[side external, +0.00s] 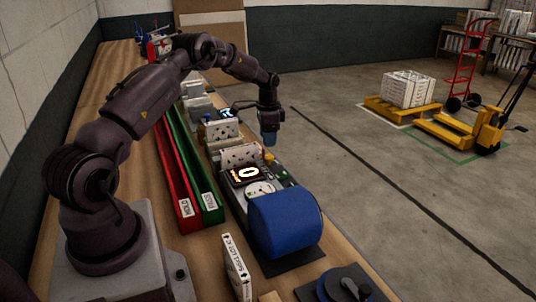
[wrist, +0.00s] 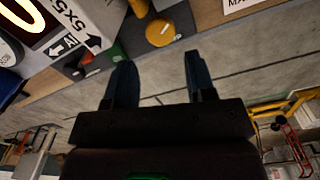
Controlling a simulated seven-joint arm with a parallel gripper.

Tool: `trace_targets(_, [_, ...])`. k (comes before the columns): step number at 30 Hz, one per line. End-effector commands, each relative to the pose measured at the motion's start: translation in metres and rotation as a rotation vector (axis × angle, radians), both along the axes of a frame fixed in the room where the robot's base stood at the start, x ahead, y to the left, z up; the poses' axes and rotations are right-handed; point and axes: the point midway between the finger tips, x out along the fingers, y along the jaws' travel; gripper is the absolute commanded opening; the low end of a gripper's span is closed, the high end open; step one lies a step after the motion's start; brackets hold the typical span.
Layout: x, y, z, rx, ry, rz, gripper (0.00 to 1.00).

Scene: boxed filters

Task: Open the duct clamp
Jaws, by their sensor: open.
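I cannot make out the duct clamp for certain. A yellow round knob (side external: 269,157) sits on a dark block at the edge of the bench unit; in the wrist view the knob (wrist: 160,33) lies just beyond my fingertips, between their lines. My gripper (side external: 268,139) points down above and behind the knob in the side view. In the wrist view my gripper (wrist: 157,70) has its two dark fingers apart with nothing between them. The fingers look clear of the knob.
A lit display (side external: 245,174), a gauge (side external: 260,189) and a large blue cylinder (side external: 285,222) stand nearer the camera. Pale perforated filter pieces (side external: 240,156) stand left of the knob. Red (side external: 178,170) and green (side external: 195,165) rails run along the bench. Open floor lies to the right.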

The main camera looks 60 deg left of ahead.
Motion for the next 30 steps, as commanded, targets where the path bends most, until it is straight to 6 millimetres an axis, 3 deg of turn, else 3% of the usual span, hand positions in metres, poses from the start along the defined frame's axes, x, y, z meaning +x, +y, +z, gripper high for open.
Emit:
trace_targets(3, [0.000, 0.000, -0.026, -0.001, 0.002, 0.001, 0.50])
trace_targets(9, [0.000, 0.000, -0.056, 0.000, 0.001, 0.001, 0.50])
trace_targets(15, [0.000, 0.000, -0.068, 0.001, 0.000, 0.001, 0.50])
trace_targets(23, [0.000, 0.000, -0.068, 0.001, 0.000, 0.001, 0.50])
trace_targets(27, [0.000, 0.000, -0.068, 0.001, 0.000, 0.001, 0.18])
trace_targets(30, [0.000, 0.000, -0.068, 0.001, 0.000, 0.003, 0.16])
